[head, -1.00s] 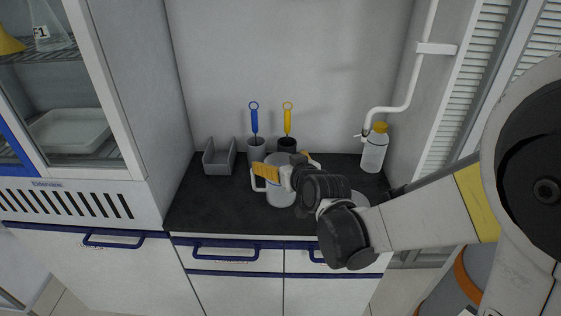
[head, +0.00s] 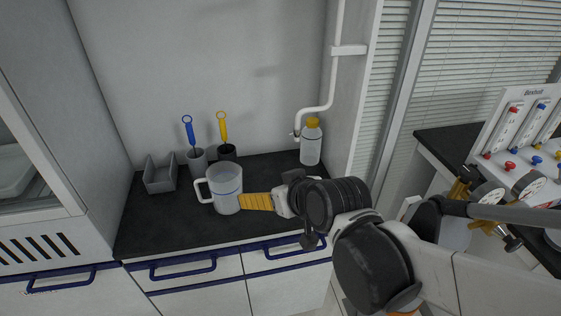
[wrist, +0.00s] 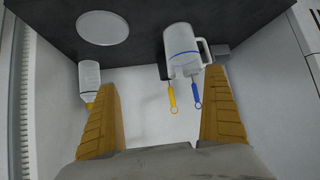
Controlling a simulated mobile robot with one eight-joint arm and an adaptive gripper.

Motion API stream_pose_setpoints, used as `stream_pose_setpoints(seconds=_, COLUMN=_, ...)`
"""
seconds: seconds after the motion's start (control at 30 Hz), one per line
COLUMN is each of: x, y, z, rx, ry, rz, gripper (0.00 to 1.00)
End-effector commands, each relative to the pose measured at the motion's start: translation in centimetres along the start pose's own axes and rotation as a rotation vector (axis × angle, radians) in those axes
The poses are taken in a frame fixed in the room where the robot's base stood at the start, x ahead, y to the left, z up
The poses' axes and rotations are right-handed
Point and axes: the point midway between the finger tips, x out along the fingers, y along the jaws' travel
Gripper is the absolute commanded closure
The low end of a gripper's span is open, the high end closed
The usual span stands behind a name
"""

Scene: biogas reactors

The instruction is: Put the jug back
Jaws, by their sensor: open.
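The jug (head: 225,188), clear-walled with a white handle on its left and a blue line around it, stands upright on the dark counter. It also shows in the wrist view (wrist: 181,45), upside down and beyond the fingertips. My gripper (head: 246,201) is at the jug's right in the head view, with its orange fingers pointing at it. In the wrist view my gripper (wrist: 160,82) is open, its fingers wide apart and nothing between them. Whether a fingertip touches the jug is hard to tell in the head view.
A grey bin (head: 160,176) and two cups (head: 197,160) (head: 227,152) with blue and yellow tools stand behind the jug. A yellow-capped bottle (head: 311,146) stands back right. A pale disc (wrist: 103,28) lies on the counter (head: 160,228), whose front left is clear.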

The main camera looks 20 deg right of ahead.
Motion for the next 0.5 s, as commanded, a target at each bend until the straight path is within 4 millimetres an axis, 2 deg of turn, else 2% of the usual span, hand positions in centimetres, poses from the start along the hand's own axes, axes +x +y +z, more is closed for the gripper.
stream_pose_setpoints(seconds=0.03, x=-1.9, y=1.1, z=1.2, rx=0.023, ry=-0.052, rz=0.029, gripper=0.00)
stream_pose_setpoints(seconds=0.1, x=-4.2, y=2.4, z=2.9, rx=0.057, ry=-0.123, rz=0.068, gripper=0.00)
stream_pose_setpoints(seconds=0.23, x=-7.8, y=4.1, z=5.6, rx=0.111, ry=-0.224, rz=0.133, gripper=0.00)
stream_pose_setpoints(seconds=0.33, x=-9.6, y=4.7, z=7.0, rx=0.137, ry=-0.271, rz=0.165, gripper=0.00)
stream_pose_setpoints(seconds=0.5, x=-10.5, y=5.1, z=7.7, rx=0.151, ry=-0.296, rz=0.183, gripper=0.00)
